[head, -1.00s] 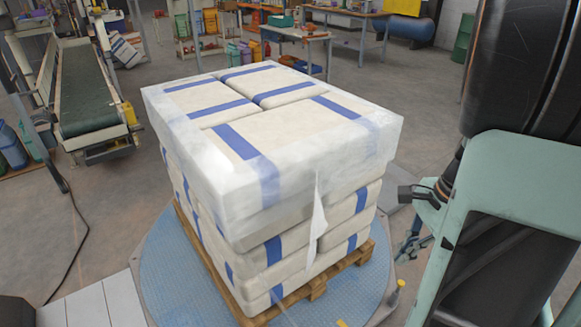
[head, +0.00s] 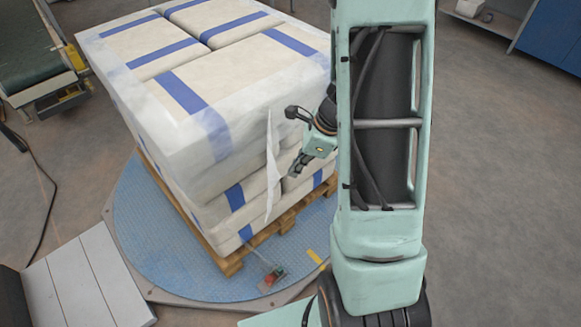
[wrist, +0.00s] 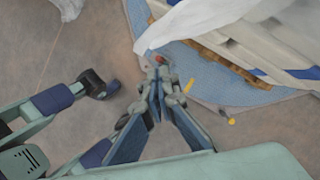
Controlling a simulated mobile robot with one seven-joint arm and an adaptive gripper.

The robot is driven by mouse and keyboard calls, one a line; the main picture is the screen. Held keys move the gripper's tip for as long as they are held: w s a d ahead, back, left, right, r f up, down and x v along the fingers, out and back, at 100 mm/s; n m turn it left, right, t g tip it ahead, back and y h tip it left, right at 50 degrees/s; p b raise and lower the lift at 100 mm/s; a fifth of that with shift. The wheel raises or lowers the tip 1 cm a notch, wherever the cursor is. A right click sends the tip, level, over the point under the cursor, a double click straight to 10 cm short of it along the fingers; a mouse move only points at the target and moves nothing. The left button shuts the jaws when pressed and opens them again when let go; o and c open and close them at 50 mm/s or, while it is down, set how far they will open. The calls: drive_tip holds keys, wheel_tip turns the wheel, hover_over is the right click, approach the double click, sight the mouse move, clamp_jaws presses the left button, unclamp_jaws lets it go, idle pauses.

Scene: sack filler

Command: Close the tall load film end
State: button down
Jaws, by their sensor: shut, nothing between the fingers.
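The tall load (head: 165,125) is a stack of several white sacks with blue bands on a wooden pallet (head: 232,265), with clear film around its upper part. The loose film end (head: 271,168) hangs as a narrow white strip down the near right side, standing off the load. My gripper (head: 298,170) is just right of this strip, at about its mid-height; contact cannot be told. In the wrist view my gripper (wrist: 158,80) is shut and empty, and white film (wrist: 190,24) spreads just beyond its tips.
The pallet stands on a round blue turntable (head: 150,230). A small red item (head: 273,277) and a yellow mark (head: 315,257) are near its front edge. A conveyor (head: 35,65) is at the far left, with a cable (head: 48,185) on the floor. The floor at right is clear.

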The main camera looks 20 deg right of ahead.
sight(263, 186)
drive_tip(key=w+a+f, duration=0.2)
drive_tip(key=a+f, duration=0.4)
drive_tip(key=f, duration=0.1)
drive_tip(key=shift+w+a, duration=0.15)
drive_tip(key=shift+w, duration=0.25)
drive_tip(key=shift+f, duration=0.1)
drive_tip(key=shift+w+a+m, duration=0.2)
drive_tip(key=shift+a+m, duration=0.3)
drive_tip(key=shift+a, duration=0.35)
drive_tip(key=shift+w+a+m+t+h+p, duration=0.4)
drive_tip(key=shift+w+a+m, duration=1)
drive_tip(key=shift+a, duration=0.25)
drive_tip(key=shift+w+a+m+t+h+p, duration=0.4)
drive_tip(key=shift+w+a+m, duration=0.95)
drive_tip(key=shift+a, duration=0.35)
drive_tip(key=shift+w+a+m+t+h+p, duration=0.4)
drive_tip(key=shift+w+a+m, duration=0.85)
drive_tip(key=shift+w+a, duration=0.35)
